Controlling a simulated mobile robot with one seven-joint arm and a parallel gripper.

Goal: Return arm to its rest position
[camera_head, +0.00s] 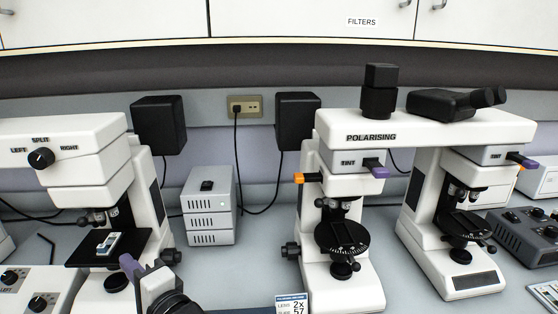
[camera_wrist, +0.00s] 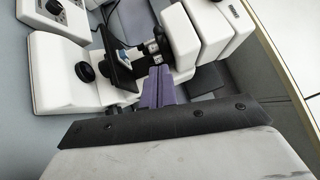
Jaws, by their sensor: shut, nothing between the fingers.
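My gripper (camera_head: 129,264) is at the lower left in the head view, in front of the left microscope (camera_head: 82,150). Its purple fingers are shut and empty, close to the right front of that microscope's black stage (camera_head: 82,250). I cannot tell whether they touch it. In the wrist view the purple fingers (camera_wrist: 160,88) point towards the stage and objectives. A small slide with white and blue parts (camera_head: 109,243) lies on the stage. Most of my arm is out of view.
A polarising microscope (camera_head: 345,255) stands to the right, with another body (camera_head: 455,250) joined to it. A grey power box (camera_head: 208,215) stands behind on the bench. A control box (camera_head: 25,290) is at the lower left. White cupboards (camera_head: 280,22) hang above. Bare bench shows at centre.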

